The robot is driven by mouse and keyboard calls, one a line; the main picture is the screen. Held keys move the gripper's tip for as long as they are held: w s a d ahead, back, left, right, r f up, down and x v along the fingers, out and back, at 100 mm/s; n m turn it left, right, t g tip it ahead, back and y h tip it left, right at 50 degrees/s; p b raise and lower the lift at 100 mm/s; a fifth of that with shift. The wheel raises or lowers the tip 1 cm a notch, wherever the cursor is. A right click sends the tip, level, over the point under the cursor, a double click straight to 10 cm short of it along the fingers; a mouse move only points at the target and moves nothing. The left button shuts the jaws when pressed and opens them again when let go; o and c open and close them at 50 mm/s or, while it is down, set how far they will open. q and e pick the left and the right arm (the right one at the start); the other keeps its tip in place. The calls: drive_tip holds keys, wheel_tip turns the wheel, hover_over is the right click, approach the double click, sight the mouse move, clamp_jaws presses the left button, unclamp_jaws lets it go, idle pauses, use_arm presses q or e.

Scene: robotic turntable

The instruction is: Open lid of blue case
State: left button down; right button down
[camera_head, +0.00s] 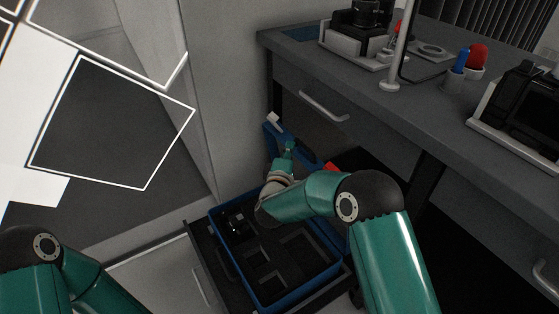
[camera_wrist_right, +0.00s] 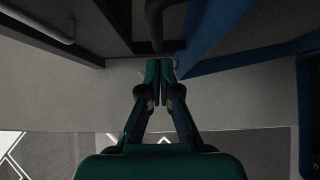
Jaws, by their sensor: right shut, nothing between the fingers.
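The blue case (camera_head: 262,297) sits in a pulled-out drawer, its black insert with square recesses exposed. Its blue lid (camera_head: 271,139) stands raised at the far side, partly hidden behind my right arm. My right gripper (camera_head: 289,147) is small in the head view, in front of the raised lid. In the right wrist view its fingers (camera_wrist_right: 160,72) are shut together with nothing between them, beside a blue panel (camera_wrist_right: 212,35) that appears to be the lid. I cannot tell whether they touch it. My left arm shows at the lower left; its gripper is out of view.
The open drawer (camera_head: 205,252) stands below a grey desk (camera_head: 375,118). The desk has a handle (camera_head: 323,108) and carries a black device (camera_head: 525,108) and a cup with red and blue items (camera_head: 463,80). A grey wall rises behind the case.

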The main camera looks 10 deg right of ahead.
drive_tip(key=shift+w+d, duration=0.15)
drive_tip(key=shift+d, duration=0.3)
drive_tip(key=shift+r, duration=0.1)
drive_tip(key=shift+m+g+y, duration=0.3)
drive_tip(key=shift+m+g, duration=0.2)
drive_tip(key=shift+m, duration=0.1)
drive_tip(key=d+p, duration=0.1)
drive_tip(key=w+d+p, duration=0.1)
drive_tip(key=d, duration=0.1)
drive_tip(key=w+d+r+p, duration=0.1)
drive_tip(key=d, duration=0.1)
drive_tip(key=shift+d+p, duration=0.1)
drive_tip(key=shift+p, duration=0.3)
drive_tip(key=shift+w+d, duration=0.2)
drive_tip(key=shift+d, duration=0.1)
drive_tip(key=shift+d+f, duration=0.1)
drive_tip(key=shift+f, duration=0.05)
